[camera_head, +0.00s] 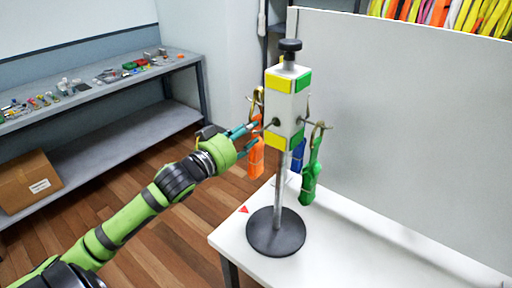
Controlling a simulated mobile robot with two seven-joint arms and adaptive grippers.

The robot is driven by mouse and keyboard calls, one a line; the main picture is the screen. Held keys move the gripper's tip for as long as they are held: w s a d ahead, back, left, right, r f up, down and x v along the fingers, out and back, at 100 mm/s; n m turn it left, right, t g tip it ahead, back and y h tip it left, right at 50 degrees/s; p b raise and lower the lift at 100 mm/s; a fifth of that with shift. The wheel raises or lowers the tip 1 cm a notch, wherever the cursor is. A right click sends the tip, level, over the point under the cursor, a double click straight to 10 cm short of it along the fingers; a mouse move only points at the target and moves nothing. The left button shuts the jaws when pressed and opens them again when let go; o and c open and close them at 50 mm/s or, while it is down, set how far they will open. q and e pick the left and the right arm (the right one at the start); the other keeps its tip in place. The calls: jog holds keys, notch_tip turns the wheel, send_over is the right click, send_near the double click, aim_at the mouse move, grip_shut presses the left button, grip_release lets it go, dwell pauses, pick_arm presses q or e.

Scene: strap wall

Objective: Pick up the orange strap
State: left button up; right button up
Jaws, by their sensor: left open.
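The orange strap (256,160) hangs by a brass-coloured hook on the left side of a stand with a white block (287,100) on top. My left gripper (250,138), with teal fingers, is open at the upper part of the orange strap. One finger is above and one below, close to the strap; whether they touch it I cannot tell. A green strap (311,178) hangs on the right side of the stand. A blue strap (297,158) hangs behind the pole. My right gripper is not in view.
The stand's round black base (275,232) rests on a white table (350,250) with a pale panel (400,130) behind it. A grey shelf (110,85) with small parts and a cardboard box (27,186) stand at left. Wooden floor is open between.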

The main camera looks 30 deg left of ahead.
aim_at(258, 127)
pick_arm(q)
jog(key=w, duration=0.1)
jog(key=w+p, duration=0.1)
jog(key=w, duration=0.1)
jog(key=shift+w+d+r, duration=0.15)
jog(key=shift+w+d, duration=0.05)
jog(key=shift+w, duration=0.05)
jog(key=shift+w+d+f+p, duration=0.1)
jog(key=shift+w+f+p, duration=0.1)
jog(key=shift+w+p, duration=0.15)
grip_shut()
jog(key=shift+r, duration=0.1)
jog(key=shift+r+b, duration=0.45)
jog(key=shift+r, duration=0.2)
jog(key=shift+a+r+b, duration=0.25)
jog(key=shift+r+b, duration=0.25)
jog(key=shift+r, duration=0.45)
jog(key=w+a+b, duration=0.1)
jog(key=a+b, duration=0.3)
jog(key=a, duration=1.3)
jog(key=shift+w+a+b, duration=0.2)
jog(key=shift+a+b, duration=0.1)
jog(key=shift+b, duration=0.05)
